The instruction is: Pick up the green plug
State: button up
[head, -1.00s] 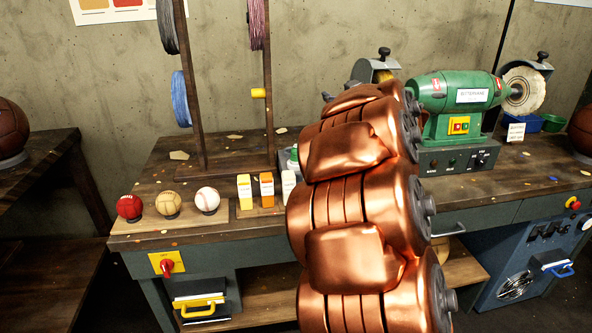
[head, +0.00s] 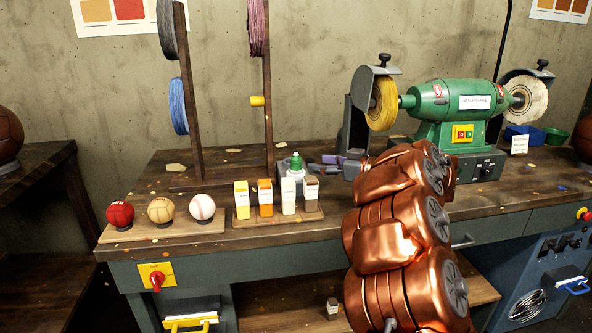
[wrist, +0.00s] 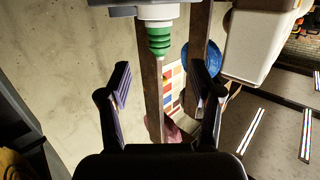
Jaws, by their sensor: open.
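The green plug (head: 295,161) sits on top of a white bottle (head: 291,173) on the workbench, behind the row of small cartons. In the wrist view the green plug (wrist: 159,40) is at the top centre, pointing down from the white bottle neck (wrist: 157,13). My gripper (wrist: 160,78) is open and empty. Its two fingers are spread to either side of the plug's line, and the plug lies beyond the fingertips, apart from both.
Several cartons (head: 265,197) stand on a small board in front of the bottle. Three balls (head: 160,210) are on another board to the left. A spool rack (head: 188,110) rises behind.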

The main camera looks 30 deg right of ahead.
aim_at(296, 160)
jog(key=b+x, duration=0.1)
jog(key=x, duration=0.8)
jog(key=shift+b, duration=0.3)
jog(key=c, duration=1.2)
jog(key=shift+o, duration=0.2)
notch_tip(296, 160, up, 10)
jog(key=p, duration=0.3)
jog(key=shift+f, duration=0.25)
